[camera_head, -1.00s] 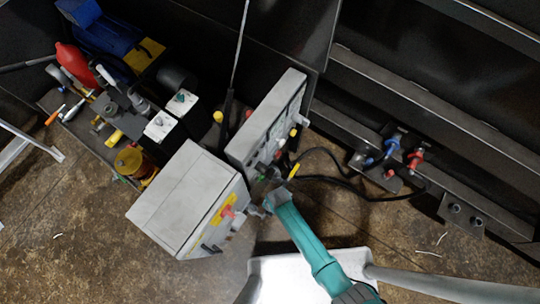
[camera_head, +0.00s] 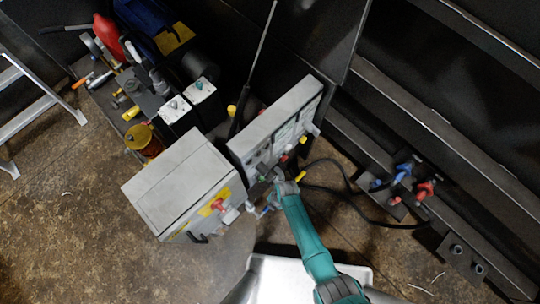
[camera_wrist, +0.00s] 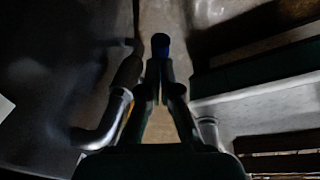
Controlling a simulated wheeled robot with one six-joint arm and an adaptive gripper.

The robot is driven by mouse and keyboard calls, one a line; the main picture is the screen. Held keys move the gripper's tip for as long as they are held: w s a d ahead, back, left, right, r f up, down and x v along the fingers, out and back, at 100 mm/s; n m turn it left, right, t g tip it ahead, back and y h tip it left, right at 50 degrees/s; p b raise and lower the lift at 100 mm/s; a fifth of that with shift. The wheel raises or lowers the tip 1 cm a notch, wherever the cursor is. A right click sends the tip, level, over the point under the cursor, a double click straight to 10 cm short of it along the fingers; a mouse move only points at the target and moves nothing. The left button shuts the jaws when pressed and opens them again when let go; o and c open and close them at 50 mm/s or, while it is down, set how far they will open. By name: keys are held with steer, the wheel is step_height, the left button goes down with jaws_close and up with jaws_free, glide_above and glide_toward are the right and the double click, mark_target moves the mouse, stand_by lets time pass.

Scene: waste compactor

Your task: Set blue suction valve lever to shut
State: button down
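The blue lever (camera_wrist: 160,42) shows in the wrist view as a blue-tipped bar just beyond and between the fingertips of my gripper (camera_wrist: 161,72). The fingers converge closely there. I cannot tell whether they touch the lever or grip it. In the head view my gripper (camera_head: 272,192) is low between the grey box and the upright control panel. A small blue spot (camera_head: 266,209) shows beside it, partly hidden by the gripper.
The grey box (camera_head: 178,180) has a red handle (camera_head: 218,204) on its front. The control panel (camera_head: 278,118) stands close above my gripper. Blue (camera_head: 403,172) and red (camera_head: 425,190) couplings and black hoses lie to the right. A ladder (camera_head: 40,100) stands at far left.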

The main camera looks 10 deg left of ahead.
steer(key=shift+w+d+f, duration=0.2)
steer(key=shift+w+f, duration=0.1)
steer(key=shift+f, duration=0.15)
steer(key=shift+w+d+f, duration=0.2)
steer(key=shift+w+f, duration=0.05)
steer(key=shift+f, duration=0.15)
steer(key=shift+w+d+f, duration=0.2)
steer(key=shift+w+f, duration=0.05)
steer(key=shift+f, duration=0.55)
